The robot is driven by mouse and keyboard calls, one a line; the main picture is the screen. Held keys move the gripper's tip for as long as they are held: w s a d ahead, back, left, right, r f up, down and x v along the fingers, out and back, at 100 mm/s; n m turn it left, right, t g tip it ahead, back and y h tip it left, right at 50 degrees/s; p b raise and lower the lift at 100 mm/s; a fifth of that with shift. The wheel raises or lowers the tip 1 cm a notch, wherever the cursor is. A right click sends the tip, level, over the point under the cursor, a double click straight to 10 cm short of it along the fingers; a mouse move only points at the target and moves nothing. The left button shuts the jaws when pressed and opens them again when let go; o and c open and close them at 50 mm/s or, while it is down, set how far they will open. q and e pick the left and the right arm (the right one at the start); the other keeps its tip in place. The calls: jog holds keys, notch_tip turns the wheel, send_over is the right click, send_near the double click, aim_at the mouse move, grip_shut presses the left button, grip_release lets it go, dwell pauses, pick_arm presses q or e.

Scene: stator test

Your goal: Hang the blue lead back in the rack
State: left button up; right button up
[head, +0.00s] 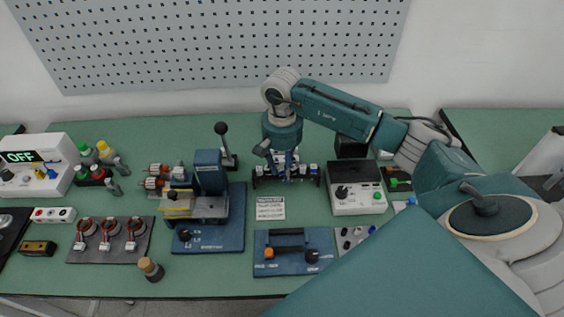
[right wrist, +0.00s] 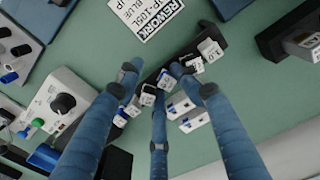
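The rack (head: 259,182) is a dark low bar on the green bench, with several light-coloured lead ends along it. In the right wrist view the rack (right wrist: 236,42) runs diagonally, with white blocks hanging along it. White ends with blue marks (right wrist: 178,108) lie near the fingers; I cannot tell which is the blue lead. My right gripper (head: 284,172) is directly over the rack's middle. In the right wrist view its three blue fingers (right wrist: 160,82) reach down among the lead ends, side tips apart. Whether they grip one is unclear. My left gripper is out of view.
A printed card (head: 270,208) lies in front of the rack. A grey meter box (head: 357,190) stands to its right, and a blue press (head: 209,190) to its left. A blue-based fixture (head: 292,252) sits in front. A pegboard (head: 215,40) stands behind.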

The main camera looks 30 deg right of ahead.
jog(key=shift+w+d, duration=0.15)
jog(key=shift+w, duration=0.4)
jog(key=shift+s+r, duration=0.1)
jog(key=shift+r, duration=0.3)
notch_tip(320, 180, up, 11)
jog(key=shift+r, duration=0.1)
dwell(0.5)
